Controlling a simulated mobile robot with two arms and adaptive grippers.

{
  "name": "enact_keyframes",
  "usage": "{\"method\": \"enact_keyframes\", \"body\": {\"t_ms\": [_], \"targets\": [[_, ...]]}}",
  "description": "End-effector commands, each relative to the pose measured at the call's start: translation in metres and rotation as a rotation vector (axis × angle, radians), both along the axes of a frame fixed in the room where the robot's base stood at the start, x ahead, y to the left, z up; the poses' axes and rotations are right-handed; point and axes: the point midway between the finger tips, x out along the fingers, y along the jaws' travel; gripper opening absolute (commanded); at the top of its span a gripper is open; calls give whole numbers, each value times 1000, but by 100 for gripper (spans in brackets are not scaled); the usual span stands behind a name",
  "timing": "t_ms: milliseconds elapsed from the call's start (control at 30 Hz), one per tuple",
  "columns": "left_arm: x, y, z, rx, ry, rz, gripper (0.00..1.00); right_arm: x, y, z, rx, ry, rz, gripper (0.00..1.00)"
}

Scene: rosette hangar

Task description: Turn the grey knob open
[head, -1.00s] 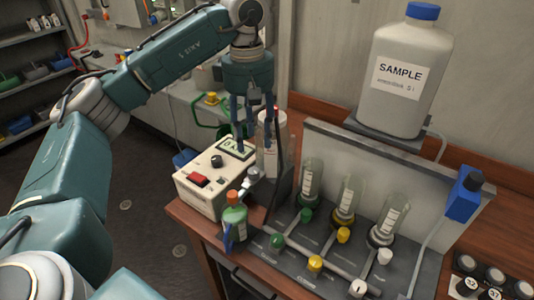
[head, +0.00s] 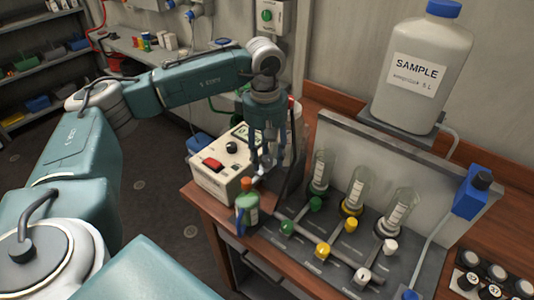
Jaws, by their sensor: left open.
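My left gripper (head: 265,165) points down with its fingers apart, at the left end of the bench rig. A small light grey piece (head: 260,180), which looks like the grey knob, shows at the fingertips and is partly hidden by them. I cannot tell whether the fingers touch it. The rig (head: 300,240) carries a green knob (head: 287,227), a yellow knob (head: 323,250) and a white knob (head: 362,275) along its front pipe. My right gripper is out of view.
A cream box (head: 215,180) with a red switch stands left of the gripper. Glass tubes (head: 357,190) rise to the right, below the large sample bottle (head: 420,75).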

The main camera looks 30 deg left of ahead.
Motion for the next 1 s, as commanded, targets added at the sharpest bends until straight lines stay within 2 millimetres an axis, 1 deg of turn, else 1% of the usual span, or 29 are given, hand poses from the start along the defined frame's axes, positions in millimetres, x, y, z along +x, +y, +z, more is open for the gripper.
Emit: {"method": "enact_keyframes", "body": {"t_ms": [133,167,200,267,300,367,467,567,700,800,900,1000], "targets": [[0,0,0,0,0,0,43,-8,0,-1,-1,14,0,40],[0,0,0,0,0,0,39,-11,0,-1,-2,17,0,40],[0,0,0,0,0,0,31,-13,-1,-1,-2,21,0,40],[0,0,0,0,0,0,19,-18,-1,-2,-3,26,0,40],[0,0,0,0,0,0,11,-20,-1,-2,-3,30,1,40],[0,0,0,0,0,0,0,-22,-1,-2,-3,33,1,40],[0,0,0,0,0,2,0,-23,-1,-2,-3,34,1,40],[0,0,-2,0,-1,46,0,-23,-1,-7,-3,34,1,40],[1,-1,-4,-1,-1,200,0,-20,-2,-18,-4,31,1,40],[1,0,-2,-1,-2,308,0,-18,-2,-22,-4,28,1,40],[1,0,0,-1,-2,378,0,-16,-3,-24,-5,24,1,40],[1,0,1,-1,-2,404,0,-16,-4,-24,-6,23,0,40]]}}
